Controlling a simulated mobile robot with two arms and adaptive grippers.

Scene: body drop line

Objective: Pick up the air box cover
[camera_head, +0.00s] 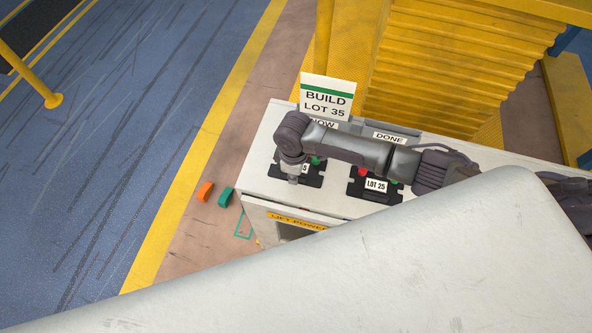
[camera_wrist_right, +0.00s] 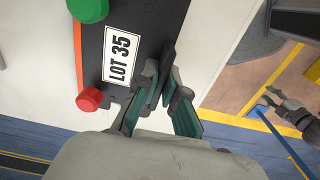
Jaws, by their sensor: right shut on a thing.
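The air box cover, a dark plate with a white LOT 35 label (camera_wrist_right: 118,55), fills the upper middle of the right wrist view. A green knob (camera_wrist_right: 90,8) and a red knob (camera_wrist_right: 89,99) stand on it. In the head view the cover (camera_head: 311,180) lies at the left of the white cabinet top, partly hidden by my right arm. My right gripper (camera_head: 292,179) points down on it. In the right wrist view the gripper (camera_wrist_right: 160,88) is shut on the cover's edge. Whether the cover is lifted is unclear.
A similar dark cover labelled LOT 25 (camera_head: 375,186) sits to the right on the cabinet (camera_head: 262,165). A BUILD LOT 35 sign (camera_head: 327,97) stands behind. Orange (camera_head: 204,191) and green (camera_head: 225,197) blocks lie on the floor. Yellow ribbed structure (camera_head: 450,75) rises behind.

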